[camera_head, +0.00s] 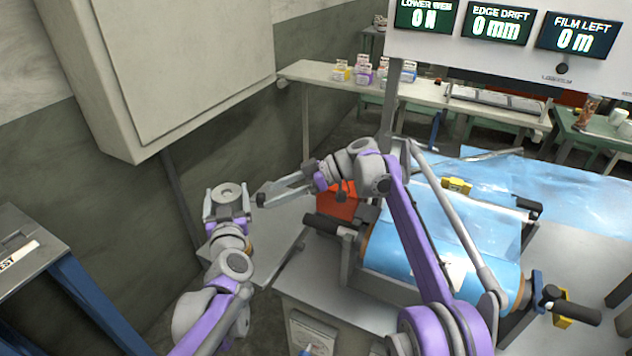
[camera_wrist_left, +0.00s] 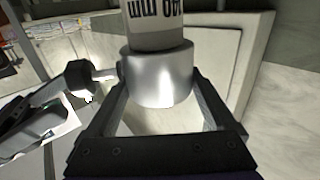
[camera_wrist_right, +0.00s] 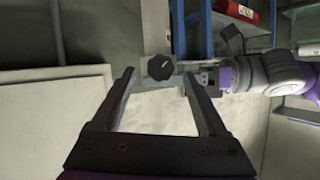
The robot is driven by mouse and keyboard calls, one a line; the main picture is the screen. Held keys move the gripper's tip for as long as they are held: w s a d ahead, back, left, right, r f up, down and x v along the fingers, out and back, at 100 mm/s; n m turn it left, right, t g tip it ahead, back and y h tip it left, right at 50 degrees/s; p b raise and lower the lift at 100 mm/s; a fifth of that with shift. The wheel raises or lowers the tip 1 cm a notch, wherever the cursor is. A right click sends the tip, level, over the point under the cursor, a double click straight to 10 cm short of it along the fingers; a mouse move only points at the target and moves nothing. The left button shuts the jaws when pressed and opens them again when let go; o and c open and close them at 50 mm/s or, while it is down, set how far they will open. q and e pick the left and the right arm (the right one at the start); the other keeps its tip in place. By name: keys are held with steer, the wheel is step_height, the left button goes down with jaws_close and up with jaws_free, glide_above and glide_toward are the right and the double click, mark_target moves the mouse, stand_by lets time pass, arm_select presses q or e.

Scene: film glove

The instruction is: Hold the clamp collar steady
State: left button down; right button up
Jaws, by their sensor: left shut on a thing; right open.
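The clamp collar (camera_head: 228,191) is a grey ring upright in my left gripper (camera_head: 228,212) at the left of the head view. In the left wrist view the silver collar (camera_wrist_left: 158,82) sits between the fingers, with a white part marked "40 mm" beyond it. A black knob (camera_wrist_left: 82,78) on a metal screw sticks out from the collar's side. My right gripper (camera_head: 270,197) is open, to the right of the collar and pointing at it. In the right wrist view the knob (camera_wrist_right: 160,67) appears between its open fingertips, apparently untouched.
A blue film roll (camera_head: 440,235) lies in a machine to the right. A wall cabinet (camera_head: 180,65) hangs above left. A grey-topped table (camera_head: 25,250) stands at far left. Screens (camera_head: 500,25) show at top right.

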steer(key=d+r+n+t, duration=0.1)
steer(key=d+r+n, duration=0.15)
steer(key=d, duration=0.65)
steer(key=shift+m, duration=0.45)
steer(key=x, duration=1.1)
steer(key=shift+s+a+r, duration=0.15)
steer(key=shift+a, duration=0.15)
steer(key=m+g, duration=0.3)
steer(key=m, duration=0.2)
steer(key=n+t, duration=0.3)
steer(key=n, duration=0.1)
steer(key=shift+s+n, duration=0.1)
steer(key=shift+n, duration=0.2)
steer(key=v, duration=1.2)
steer(key=shift+n, duration=0.3)
steer(key=shift+s, duration=0.1)
